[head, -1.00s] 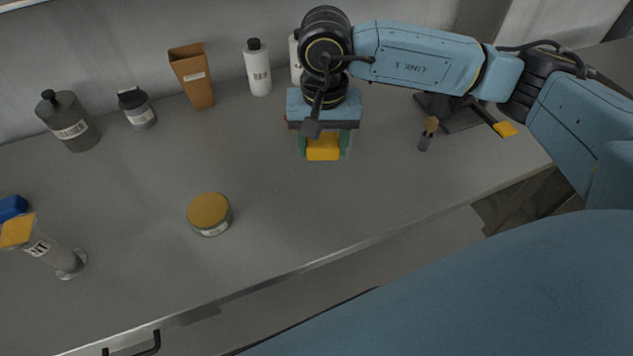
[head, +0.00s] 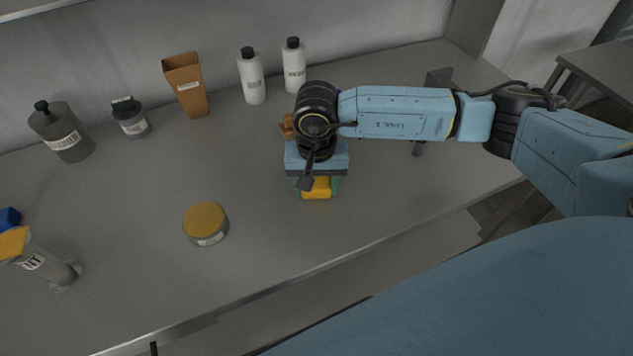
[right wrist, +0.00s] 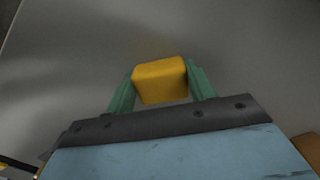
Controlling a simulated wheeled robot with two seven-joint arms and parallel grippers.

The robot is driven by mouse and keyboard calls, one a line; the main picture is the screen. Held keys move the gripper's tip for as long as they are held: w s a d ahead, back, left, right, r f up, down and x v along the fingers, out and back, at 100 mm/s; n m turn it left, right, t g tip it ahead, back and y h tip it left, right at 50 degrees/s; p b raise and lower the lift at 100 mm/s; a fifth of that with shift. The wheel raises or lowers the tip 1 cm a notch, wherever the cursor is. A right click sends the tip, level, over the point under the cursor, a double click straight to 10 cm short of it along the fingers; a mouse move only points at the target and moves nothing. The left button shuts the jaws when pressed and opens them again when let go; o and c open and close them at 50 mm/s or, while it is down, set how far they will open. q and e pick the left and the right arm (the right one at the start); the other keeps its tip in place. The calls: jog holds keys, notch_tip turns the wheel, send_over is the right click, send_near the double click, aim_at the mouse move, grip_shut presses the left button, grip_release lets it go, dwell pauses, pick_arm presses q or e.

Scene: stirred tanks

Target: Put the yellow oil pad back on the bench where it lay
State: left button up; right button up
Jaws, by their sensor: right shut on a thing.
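The yellow oil pad (head: 317,188) is a small block held by my right gripper (head: 318,186), low over the front middle of the grey bench (head: 262,150). In the right wrist view the pad (right wrist: 160,80) sits between the green fingers of the right gripper (right wrist: 160,88), with bare grey bench behind it. The fingers are shut on its two sides. I cannot tell whether the pad touches the bench. My left gripper is not in view.
A yellow-lidded jar (head: 206,224) stands left of the gripper. A brown object (head: 287,125) is partly hidden behind it. Bottles and an orange-brown holder (head: 186,84) line the back. Bench around the pad is clear.

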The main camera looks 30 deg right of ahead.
aim_at(317, 184)
jog(key=shift+f, duration=0.15)
jog(key=o, duration=0.9)
notch_tip(317, 184, up, 12)
jog(key=shift+r, duration=0.2)
